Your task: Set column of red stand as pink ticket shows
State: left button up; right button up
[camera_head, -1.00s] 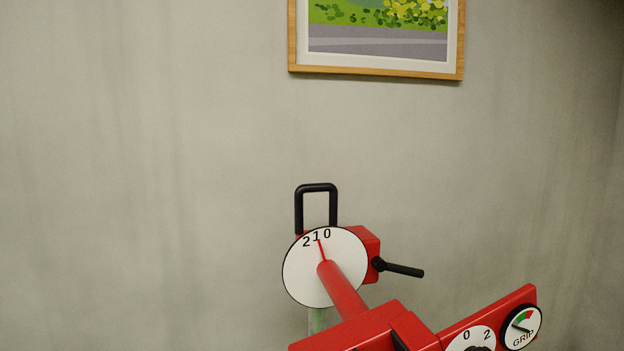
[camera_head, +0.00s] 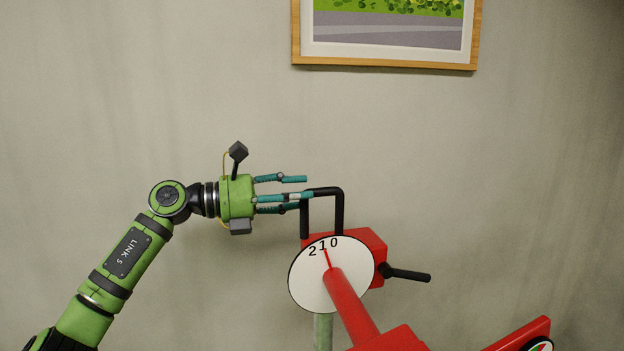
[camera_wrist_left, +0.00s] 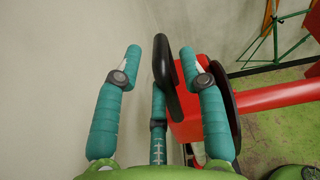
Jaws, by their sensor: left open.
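The red stand's head (camera_head: 370,242) shows in the head view, on a pale column (camera_head: 323,331). Its white dial (camera_head: 305,285) is marked 2, 1, 0, and the red line points at about 1. A black loop handle (camera_head: 339,210) rises above the head, and a black lever (camera_head: 408,274) sticks out right. My left gripper (camera_head: 305,190) is open at the handle's upper left. In the left wrist view, the black handle (camera_wrist_left: 164,65) stands between the spread fingers of the gripper (camera_wrist_left: 160,51); I cannot tell whether they touch it. The pink ticket is not in view.
A red arm (camera_head: 350,305) juts from the dial toward the lower right. A partly seen gauge (camera_head: 538,345) is at the bottom right. A framed picture (camera_head: 385,60) hangs on the wall. A green tripod-like stand (camera_wrist_left: 275,40) shows in the left wrist view.

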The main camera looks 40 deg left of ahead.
pick_arm(q)
jog(key=shift+r+p+x, duration=0.25)
jog(key=shift+p+x, duration=0.35)
jog(key=shift+x, duration=0.55)
jog(key=shift+w+d+f, duration=0.25)
jog(key=shift+w, duration=0.1)
jog(key=c, duration=0.8)
notch_tip(320, 180, up, 6)
jog(key=p, duration=0.3)
jog(key=shift+a+f+p, duration=0.1)
jog(key=shift+f+p, duration=0.1)
jog(key=shift+p, duration=0.1)
grip_shut()
jog(key=shift+f, duration=0.1)
pick_arm(e)
notch_tip(320, 180, up, 5)
jog(key=shift+d+r, duration=0.1)
jog(key=shift+r, duration=0.1)
pick_arm(q)
jog(key=o, duration=0.8)
grip_release()
jog(key=shift+f, duration=0.2)
jog(key=shift+s, duration=0.1)
pick_arm(e)
jog(key=shift+d, duration=0.1)
